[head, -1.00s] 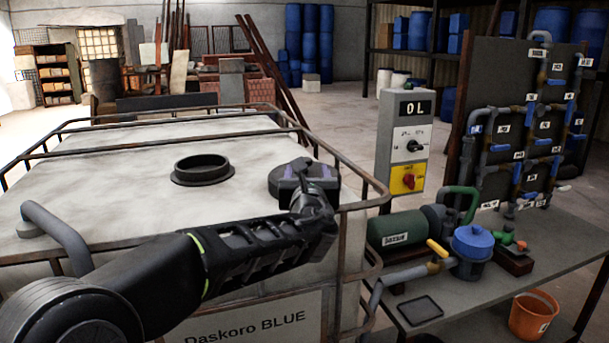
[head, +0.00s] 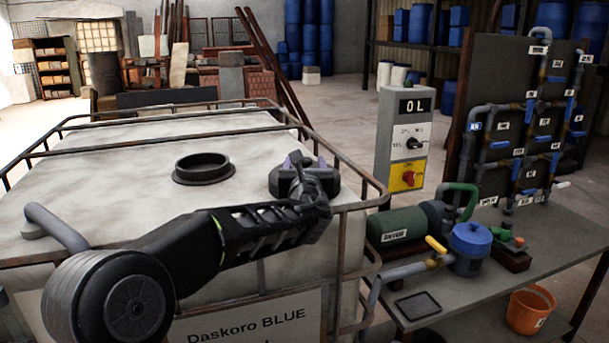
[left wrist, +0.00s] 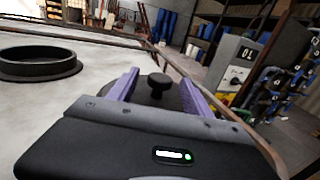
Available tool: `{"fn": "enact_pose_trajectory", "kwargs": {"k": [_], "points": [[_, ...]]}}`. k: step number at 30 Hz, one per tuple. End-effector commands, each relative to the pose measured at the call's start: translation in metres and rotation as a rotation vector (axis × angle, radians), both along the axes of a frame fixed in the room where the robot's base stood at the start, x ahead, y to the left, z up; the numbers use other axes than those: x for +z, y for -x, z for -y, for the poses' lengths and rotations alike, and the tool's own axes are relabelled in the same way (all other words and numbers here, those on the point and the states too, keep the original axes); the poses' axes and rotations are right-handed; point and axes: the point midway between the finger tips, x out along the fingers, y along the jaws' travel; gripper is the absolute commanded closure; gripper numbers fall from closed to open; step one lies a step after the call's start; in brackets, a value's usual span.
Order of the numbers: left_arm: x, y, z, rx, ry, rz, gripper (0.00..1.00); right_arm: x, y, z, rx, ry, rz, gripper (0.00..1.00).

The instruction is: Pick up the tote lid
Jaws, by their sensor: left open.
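The tote lid (head: 277,181) is a dark round disc lying on the tote top, near its right edge. In the left wrist view its knob (left wrist: 160,84) stands up between the two purple fingers, with a gap to each; the disc (left wrist: 176,99) shows behind the gripper body. My left gripper (head: 299,160) is open at the lid and hides part of it in the head view. The left wrist view shows the open gripper (left wrist: 160,90) from behind. My right gripper is not in view.
The pale tote top (head: 110,180) has an open dark filler ring (head: 202,168) left of the lid. A rusty rail (head: 345,180) runs around it. A control box (head: 405,135) stands to the right, above a bench (head: 465,285) with a pump and a blue-lidded pot (head: 470,245).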

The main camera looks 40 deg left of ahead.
Motion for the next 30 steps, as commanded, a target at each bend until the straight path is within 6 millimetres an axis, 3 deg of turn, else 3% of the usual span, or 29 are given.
{"fn": "enact_pose_trajectory", "kwargs": {"k": [3, 24, 30], "points": [[0.0001, 0.0001, 0.0001, 0.0, 0.0, 0.0, 0.42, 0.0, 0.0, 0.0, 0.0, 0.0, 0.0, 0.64], [0.0002, 0.0001, 0.0001, 0.0, 0.0, 0.0, 1.0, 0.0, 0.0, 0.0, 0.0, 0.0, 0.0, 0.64], [0.0009, 0.0002, 0.0001, 0.0, -0.001, 0.001, 1.0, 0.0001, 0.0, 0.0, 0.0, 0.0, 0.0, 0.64]]}}
